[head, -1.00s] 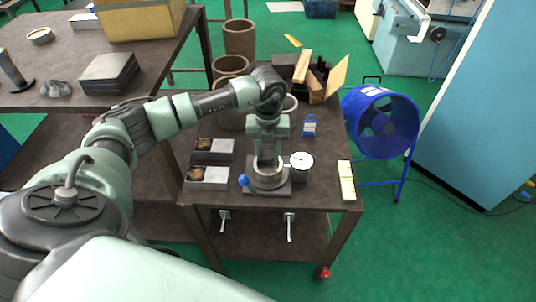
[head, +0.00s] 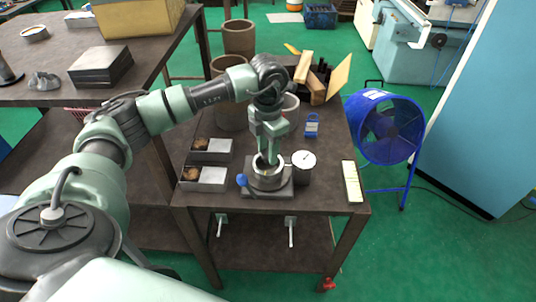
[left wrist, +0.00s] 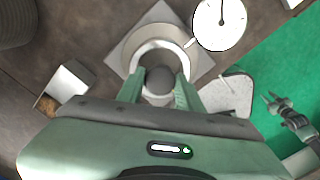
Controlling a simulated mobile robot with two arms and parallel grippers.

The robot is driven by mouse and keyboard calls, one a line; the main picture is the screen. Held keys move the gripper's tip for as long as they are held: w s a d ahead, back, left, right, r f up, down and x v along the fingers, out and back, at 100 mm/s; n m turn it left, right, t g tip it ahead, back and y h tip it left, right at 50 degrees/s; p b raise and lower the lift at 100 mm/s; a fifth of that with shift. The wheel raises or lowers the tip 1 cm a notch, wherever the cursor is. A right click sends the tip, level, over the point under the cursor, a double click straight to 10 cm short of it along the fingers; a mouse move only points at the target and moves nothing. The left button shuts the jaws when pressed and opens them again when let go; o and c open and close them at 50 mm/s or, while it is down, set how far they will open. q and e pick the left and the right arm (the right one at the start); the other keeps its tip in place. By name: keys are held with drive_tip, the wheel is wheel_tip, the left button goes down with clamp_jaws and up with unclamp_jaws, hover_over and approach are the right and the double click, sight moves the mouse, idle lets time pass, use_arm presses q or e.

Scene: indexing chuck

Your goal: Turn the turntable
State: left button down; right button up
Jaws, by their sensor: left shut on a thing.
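The turntable (head: 270,180) is a round grey metal ring unit on a square base plate, near the front of the dark table. In the left wrist view its ring (left wrist: 137,53) lies ahead of my fingers, with a dark round opening. My left gripper (head: 267,160) points straight down over it; in the left wrist view its green fingers (left wrist: 159,88) are shut on a rounded grey part in the turntable's middle. A blue ball knob (head: 241,180) is at the turntable's left. My right gripper (left wrist: 275,103) shows small at the right of the left wrist view, fingers apart and empty.
A round white dial (head: 304,160) stands just right of the turntable. A wooden box (head: 318,88) stands behind; a blue fan (head: 385,127) is beyond the table's right edge.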

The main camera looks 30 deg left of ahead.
use_arm(q)
drive_tip(key=m+b, duration=0.2)
drive_tip(key=m, duration=0.3)
drive_tip(key=shift+w+b, duration=0.1)
drive_tip(key=shift+b, duration=0.3)
drive_tip(key=shift+m+b, duration=0.9)
drive_tip(key=shift+m, duration=1.6)
drive_tip(key=shift+r, duration=0.1)
drive_tip(key=c, duration=1)
unclamp_jaws()
drive_tip(key=shift+o, duration=0.2)
wheel_tip(320, 180, up, 8)
drive_tip(key=shift+f+b, duration=0.15)
drive_tip(key=shift+b, duration=0.2)
